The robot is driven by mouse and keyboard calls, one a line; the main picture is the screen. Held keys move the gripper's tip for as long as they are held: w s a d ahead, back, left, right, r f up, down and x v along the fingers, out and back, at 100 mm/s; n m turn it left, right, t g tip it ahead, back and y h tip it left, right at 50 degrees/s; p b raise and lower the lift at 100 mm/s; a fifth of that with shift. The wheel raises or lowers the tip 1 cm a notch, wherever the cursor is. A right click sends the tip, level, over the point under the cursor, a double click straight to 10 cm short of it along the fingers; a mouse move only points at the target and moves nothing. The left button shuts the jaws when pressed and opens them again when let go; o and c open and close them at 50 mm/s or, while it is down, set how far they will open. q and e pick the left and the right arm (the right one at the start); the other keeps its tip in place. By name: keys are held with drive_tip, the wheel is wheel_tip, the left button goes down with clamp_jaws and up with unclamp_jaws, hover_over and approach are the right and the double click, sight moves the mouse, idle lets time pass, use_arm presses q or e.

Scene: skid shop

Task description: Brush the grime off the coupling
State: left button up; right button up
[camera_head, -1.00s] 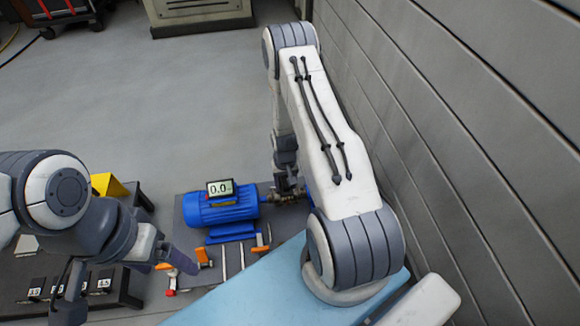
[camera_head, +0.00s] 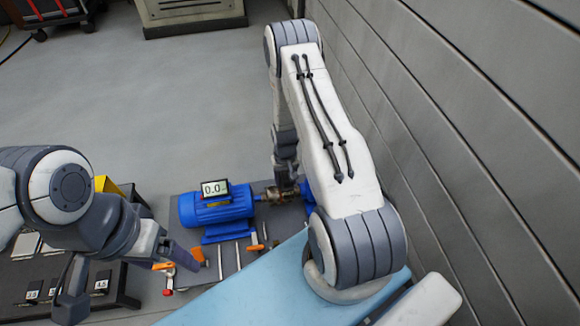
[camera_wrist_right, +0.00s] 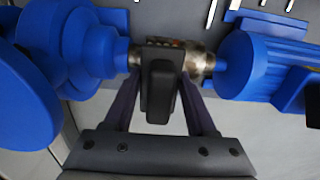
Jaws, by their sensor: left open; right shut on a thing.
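The coupling (camera_head: 277,194) is a brownish, grimy metal piece on the shaft between the blue motor (camera_head: 215,209) and a blue machine largely hidden behind my right arm. In the right wrist view the coupling (camera_wrist_right: 201,64) shows around a black brush (camera_wrist_right: 160,88). My right gripper (camera_wrist_right: 160,95) is shut on this brush, with its block in front of the coupling; I cannot tell whether it touches. In the head view my right wrist is above the coupling, its fingertips hidden. My left gripper (camera_head: 184,256) is open, left of and in front of the motor.
A small display (camera_head: 214,189) reading 0.0 sits on the motor. Orange-handled clamps (camera_head: 197,255) and thin rods lie before it on the grey plate. Black numbered blocks (camera_head: 100,284) stand at lower left. A panelled wall (camera_head: 480,120) limits the right; open floor lies beyond.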

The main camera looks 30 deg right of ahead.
drive_tip(key=shift+s+d+r+p, duration=0.1)
drive_tip(key=shift+d+r+p, duration=0.1)
drive_tip(key=shift+r+p, duration=0.3)
drive_tip(key=shift+s+d+r+p, duration=0.1)
drive_tip(key=shift+d+r+p, duration=0.05)
drive_tip(key=shift+r, duration=0.5)
drive_tip(key=shift+r+p, duration=1.75)
drive_tip(key=shift+r, duration=0.35)
